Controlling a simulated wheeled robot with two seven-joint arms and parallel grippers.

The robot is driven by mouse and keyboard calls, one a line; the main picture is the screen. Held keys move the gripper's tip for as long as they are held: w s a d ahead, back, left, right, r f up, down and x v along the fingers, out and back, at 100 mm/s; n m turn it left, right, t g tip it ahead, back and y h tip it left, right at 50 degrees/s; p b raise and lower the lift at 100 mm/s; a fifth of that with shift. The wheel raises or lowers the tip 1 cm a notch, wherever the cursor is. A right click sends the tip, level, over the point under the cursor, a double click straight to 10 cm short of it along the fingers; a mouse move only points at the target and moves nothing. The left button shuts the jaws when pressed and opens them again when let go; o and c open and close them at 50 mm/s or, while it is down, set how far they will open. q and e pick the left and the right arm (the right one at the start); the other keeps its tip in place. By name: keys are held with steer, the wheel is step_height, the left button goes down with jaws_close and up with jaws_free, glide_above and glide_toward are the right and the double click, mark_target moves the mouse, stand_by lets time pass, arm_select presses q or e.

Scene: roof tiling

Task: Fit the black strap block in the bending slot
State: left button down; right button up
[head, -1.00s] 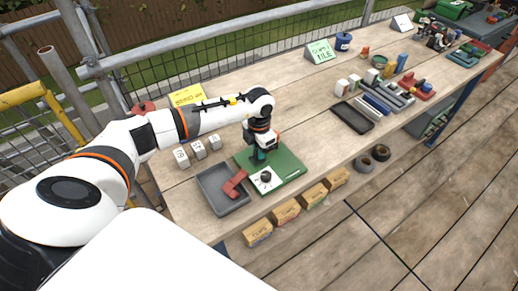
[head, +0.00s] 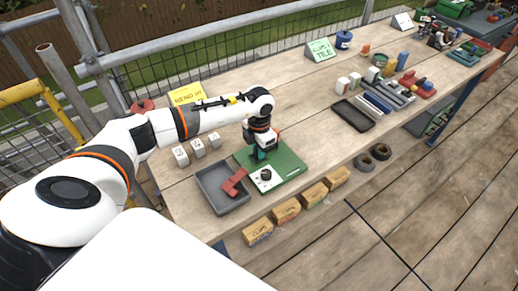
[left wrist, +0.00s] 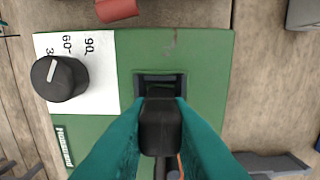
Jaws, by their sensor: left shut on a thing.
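My left gripper (head: 259,158) is over the green bending board (head: 291,168) on the workbench. In the left wrist view its teal fingers (left wrist: 160,128) are shut on the black strap block (left wrist: 160,122). The dark rectangular bending slot (left wrist: 160,82) in the green board (left wrist: 205,85) shows just beyond the block. The block covers the slot's near part, and I cannot tell whether it is inside or above it. A black dial knob (left wrist: 59,78) sits on a white scale plate beside the slot. My right gripper is not in view.
Small light blocks (head: 198,148) stand behind the tray. Bench to the board's right is clear up to a black tray (head: 352,116).

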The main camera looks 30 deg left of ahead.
arm_select(q)
steer(key=c, duration=1.3)
jaws_free()
steer(key=shift+o, duration=0.2)
steer(key=shift+r+p, duration=2.3)
steer(key=shift+r, duration=1.25)
